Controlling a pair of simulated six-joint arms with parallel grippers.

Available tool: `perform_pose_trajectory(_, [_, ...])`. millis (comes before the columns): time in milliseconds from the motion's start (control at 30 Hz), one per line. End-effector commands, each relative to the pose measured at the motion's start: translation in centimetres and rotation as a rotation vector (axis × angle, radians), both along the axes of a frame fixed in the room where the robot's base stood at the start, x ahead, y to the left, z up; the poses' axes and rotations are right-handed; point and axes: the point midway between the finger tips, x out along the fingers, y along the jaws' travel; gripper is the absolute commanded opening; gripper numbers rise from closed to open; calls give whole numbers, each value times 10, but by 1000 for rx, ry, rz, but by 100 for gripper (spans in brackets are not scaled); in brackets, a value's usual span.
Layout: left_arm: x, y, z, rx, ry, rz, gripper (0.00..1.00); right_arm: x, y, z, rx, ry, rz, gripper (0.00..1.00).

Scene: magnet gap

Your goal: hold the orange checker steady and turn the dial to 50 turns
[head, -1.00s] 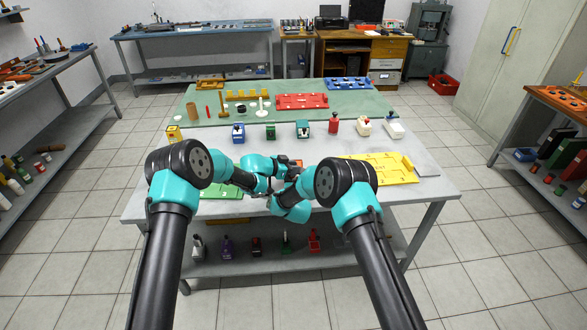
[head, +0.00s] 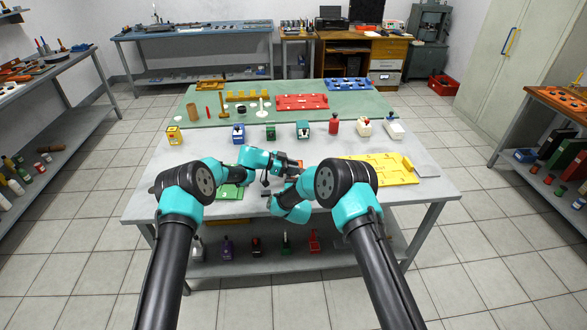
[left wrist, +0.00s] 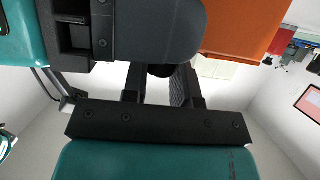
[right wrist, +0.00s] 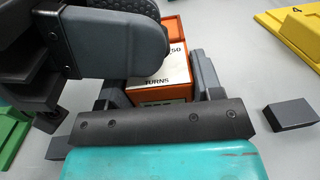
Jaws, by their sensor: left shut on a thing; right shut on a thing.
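The orange checker (right wrist: 172,68), a box with a white label reading "TURNS" and "50", sits between the fingers of my right gripper (right wrist: 160,88), which is shut on it. In the left wrist view the checker's orange side (left wrist: 240,28) fills the top right. My left gripper (left wrist: 163,82) is shut on a small dark round part, apparently the dial, mostly hidden behind a dark rounded gripper part. The dial's reading cannot be seen. In the head view both grippers meet over the front middle of the grey table, and my arms largely cover the checker.
A green plate (head: 230,191) lies left of the grippers and a yellow plate (head: 375,172) lies to the right. A small dark block (right wrist: 290,113) lies close to my right gripper. Several bottles and small items stand in a row behind. The table between has some free room.

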Motion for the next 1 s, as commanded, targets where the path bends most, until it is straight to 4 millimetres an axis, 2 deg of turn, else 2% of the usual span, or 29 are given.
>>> perform_pose_trajectory(600, [6,-1,1,-1,-7,-204,3,-2,3,-2,-2,5,5,31])
perform_pose_trajectory(1000, [4,0,1,5,-3,-251,3,-2,3,-3,-3,7,5,31])
